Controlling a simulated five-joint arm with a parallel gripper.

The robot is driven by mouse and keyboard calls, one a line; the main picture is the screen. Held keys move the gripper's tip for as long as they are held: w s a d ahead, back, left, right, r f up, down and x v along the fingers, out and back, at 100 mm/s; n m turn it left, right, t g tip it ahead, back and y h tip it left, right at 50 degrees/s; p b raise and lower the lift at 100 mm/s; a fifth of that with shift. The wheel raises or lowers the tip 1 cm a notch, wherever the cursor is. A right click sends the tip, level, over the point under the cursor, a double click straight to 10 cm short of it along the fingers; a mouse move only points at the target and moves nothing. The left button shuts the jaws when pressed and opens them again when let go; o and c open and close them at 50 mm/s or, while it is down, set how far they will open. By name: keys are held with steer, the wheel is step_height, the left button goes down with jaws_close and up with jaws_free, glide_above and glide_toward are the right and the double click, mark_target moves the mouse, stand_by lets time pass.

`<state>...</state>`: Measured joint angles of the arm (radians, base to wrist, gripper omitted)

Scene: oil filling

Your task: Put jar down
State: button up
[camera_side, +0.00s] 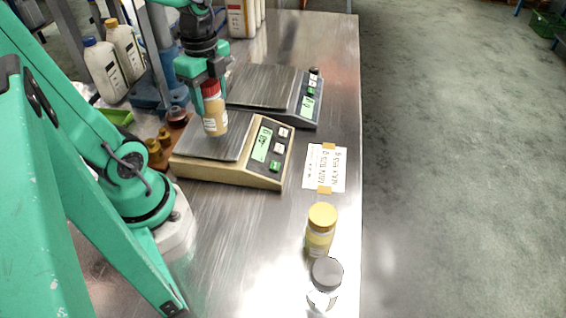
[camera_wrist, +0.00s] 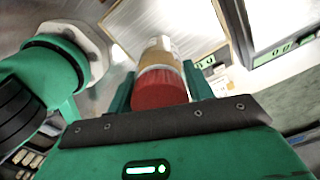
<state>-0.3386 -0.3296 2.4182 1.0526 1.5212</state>
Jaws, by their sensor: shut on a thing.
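The jar (camera_side: 215,119) has a red lid and a tan body with a pale label. It is upright at the near scale's metal plate (camera_side: 190,143); I cannot tell whether its base touches the plate. My gripper (camera_side: 208,84) comes from above and is shut on the jar near its red lid. In the wrist view the jar (camera_wrist: 161,66) sits between the two fingers of my gripper (camera_wrist: 163,88), its red lid towards the camera. The fingers hide part of the jar's sides.
A second scale (camera_side: 268,88) stands behind. A yellow-lidded jar (camera_side: 320,230) and a grey-lidded clear jar (camera_side: 325,280) stand at the front right. A taped paper label (camera_side: 325,167) lies on the metal table. Bottles (camera_side: 105,70) stand at back left. The table's front middle is clear.

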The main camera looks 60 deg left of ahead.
steer(key=shift+f, duration=1.3)
steer(key=shift+f, duration=0.1)
steer(key=o, duration=1.4)
steer(key=shift+c, duration=0.2)
step_height(320, 180, up, 12)
steer(key=shift+r, duration=0.15)
steer(key=shift+d, duration=0.1)
